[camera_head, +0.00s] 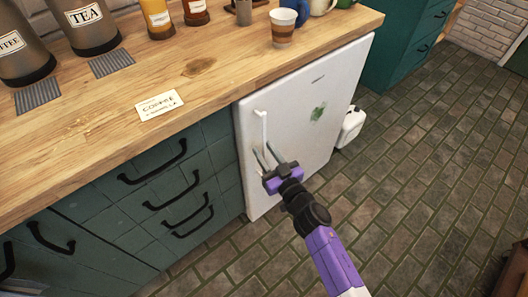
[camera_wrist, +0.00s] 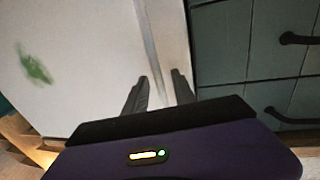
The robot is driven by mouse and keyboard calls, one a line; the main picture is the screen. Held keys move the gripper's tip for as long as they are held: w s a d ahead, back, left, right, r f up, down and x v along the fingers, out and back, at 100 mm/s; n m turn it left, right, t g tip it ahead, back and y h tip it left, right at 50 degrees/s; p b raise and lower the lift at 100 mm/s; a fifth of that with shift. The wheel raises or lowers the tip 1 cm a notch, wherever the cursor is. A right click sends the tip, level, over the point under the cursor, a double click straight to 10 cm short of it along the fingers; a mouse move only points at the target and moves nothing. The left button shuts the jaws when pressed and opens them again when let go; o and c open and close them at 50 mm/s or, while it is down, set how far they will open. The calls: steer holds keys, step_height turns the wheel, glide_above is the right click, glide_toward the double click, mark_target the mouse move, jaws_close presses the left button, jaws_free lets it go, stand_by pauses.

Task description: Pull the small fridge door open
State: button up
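The small white fridge (camera_head: 300,125) stands under the wooden counter, and its door looks shut. A green smudge marks the door, which also fills the upper left of the wrist view (camera_wrist: 80,50). A pale vertical handle (camera_head: 261,128) runs along the door's left edge. In the wrist view the handle (camera_wrist: 149,38) comes down between my fingertips. My gripper (camera_head: 266,158) is at the handle's lower end, fingers apart, one on each side of it. Its fingers also show apart in the wrist view (camera_wrist: 160,88). I cannot tell whether either finger touches the handle.
Dark green drawers (camera_head: 165,185) with black handles stand directly left of the fridge. A white jug (camera_head: 350,127) is on the floor at the fridge's right. A striped cup (camera_head: 283,27) and jars stand on the counter (camera_head: 215,70). The brick floor (camera_head: 430,180) in front is open.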

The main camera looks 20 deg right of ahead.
steer(key=shift+w+a, duration=0.1)
steer(key=shift+w, duration=0.3)
jaws_close()
stand_by(1.2)
